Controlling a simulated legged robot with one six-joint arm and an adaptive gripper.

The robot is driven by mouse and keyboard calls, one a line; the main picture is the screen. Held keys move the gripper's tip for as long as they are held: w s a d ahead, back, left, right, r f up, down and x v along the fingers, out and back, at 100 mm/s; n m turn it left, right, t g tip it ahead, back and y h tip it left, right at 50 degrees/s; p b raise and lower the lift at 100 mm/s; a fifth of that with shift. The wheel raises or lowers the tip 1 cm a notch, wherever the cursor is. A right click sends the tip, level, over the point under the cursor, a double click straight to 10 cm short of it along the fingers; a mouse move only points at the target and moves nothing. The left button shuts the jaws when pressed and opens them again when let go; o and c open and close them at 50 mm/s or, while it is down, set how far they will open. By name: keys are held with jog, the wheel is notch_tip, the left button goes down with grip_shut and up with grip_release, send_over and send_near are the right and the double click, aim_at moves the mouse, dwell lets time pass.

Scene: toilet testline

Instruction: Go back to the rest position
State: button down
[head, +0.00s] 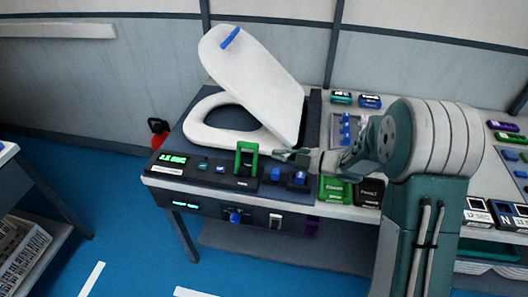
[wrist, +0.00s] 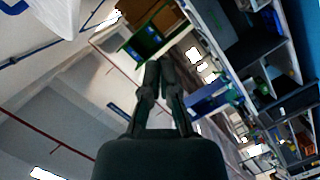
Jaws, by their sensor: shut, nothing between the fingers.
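My gripper (head: 283,154) is at the left end of my arm in the head view, above the test bench (head: 340,212). It appears just right of the green frame-shaped part (head: 246,160) and in front of the toilet seat. In the wrist view the dark fingers of my gripper (wrist: 157,72) are together with nothing between them. A contact with the green part cannot be told from these views. The white toilet seat (head: 205,131) lies on the bench, and its lid (head: 252,82) stands tilted open with a blue piece on its upper edge.
Blue knobs (head: 299,178) and a green display (head: 172,159) line the bench front. Green and dark boxes (head: 335,190) sit near my arm. A red object (head: 158,132) is behind the bench's left end.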

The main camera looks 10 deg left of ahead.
jog(key=w+d+r+m+t+h, duration=0.4)
jog(key=d+r+m+t+h, duration=0.2)
jog(key=d+r+t, duration=0.15)
jog(key=s+d+r+m+h, duration=0.5)
jog(key=d+r+m+h, duration=0.3)
jog(key=s+d+m+g+h, duration=0.1)
jog(key=s+d+m+h, duration=0.1)
jog(key=s+d+m, duration=0.3)
jog(key=s+m+g+h, duration=0.1)
jog(key=s+m, duration=0.1)
jog(key=s, duration=0.5)
jog(key=s+a+f+m+g+y, duration=0.1)
jog(key=s+m+g, duration=0.3)
jog(key=s, duration=1)
jog(key=shift+s+a+f, duration=0.35)
jog(key=shift+a+f, duration=0.15)
jog(key=shift+a, duration=0.15)
jog(key=shift+w, duration=0.1)
